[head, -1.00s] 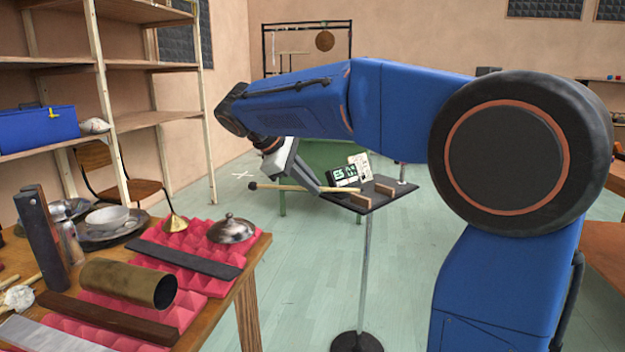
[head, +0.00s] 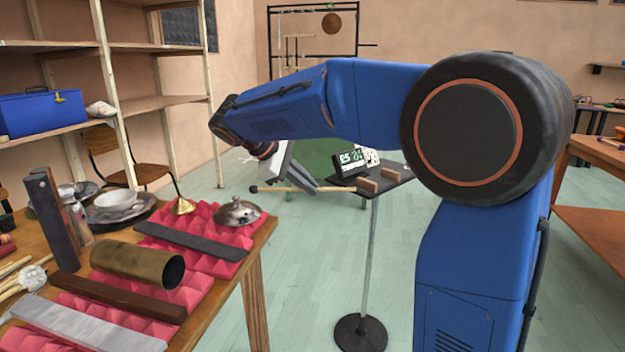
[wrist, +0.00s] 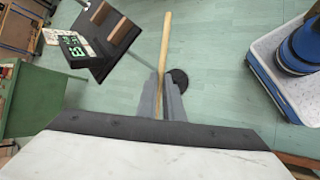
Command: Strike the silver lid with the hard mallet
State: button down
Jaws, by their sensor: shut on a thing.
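The silver lid (head: 238,212), domed with a knob on top, lies on the pink foam at the right end of the wooden table in the head view. The hard mallet (head: 290,189) has a pale wooden handle and a small dark head. Its head points left, towards the lid but apart from it. My gripper (wrist: 163,98) is shut on the handle, which shows between the fingers in the wrist view (wrist: 165,50). In the head view my gripper is beyond the table's right edge. The mallet's head is out of the wrist view.
A brass cone (head: 182,206), a dark bar (head: 190,240) and a brass tube (head: 138,263) lie near the lid on pink foam. A black stand (head: 392,186) with wooden blocks and a digital display (head: 351,161) is close to the gripper. Shelves stand at left.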

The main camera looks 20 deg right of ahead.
notch_tip(320, 180, down, 3)
jog(key=w+a+h, duration=0.1)
jog(key=w+a, duration=0.1)
jog(key=shift+g, duration=0.4)
jog(key=r, duration=0.1)
jog(key=s+d+r, duration=0.1)
jog(key=r, duration=0.3)
jog(key=shift+s+d+r, duration=0.25)
jog(key=shift+s+d, duration=0.05)
jog(key=shift+s, duration=0.05)
